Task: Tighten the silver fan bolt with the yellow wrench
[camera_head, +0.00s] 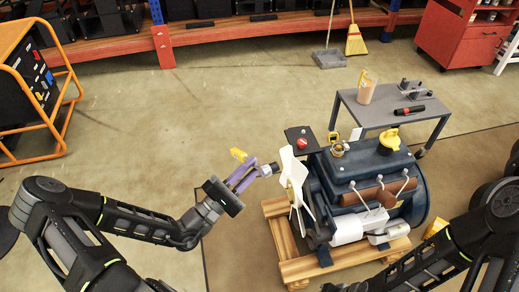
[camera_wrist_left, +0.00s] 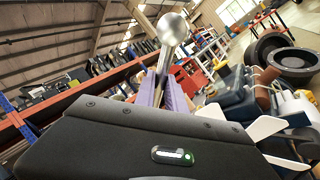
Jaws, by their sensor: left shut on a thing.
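My left gripper (camera_head: 250,177) has purple fingers and is level with the hub of the white fan (camera_head: 295,182), on its left side. It is shut on what looks like the yellow wrench (camera_head: 238,154), whose yellow part shows behind the fingers. A silver and dark end (camera_head: 268,170) sticks out toward the fan hub. In the left wrist view a silver rounded head on a thin shaft (camera_wrist_left: 172,30) rises between the purple fingers (camera_wrist_left: 165,92). The silver fan bolt cannot be made out; I cannot tell whether the tool touches it. My right gripper is out of view.
The blue engine (camera_head: 365,165) stands on a wooden pallet (camera_head: 285,240). A grey side table (camera_head: 385,115) behind it holds a beaker and a red-black flashlight (camera_head: 410,111). An orange-framed generator (camera_head: 45,85) stands at the left. The floor between is clear.

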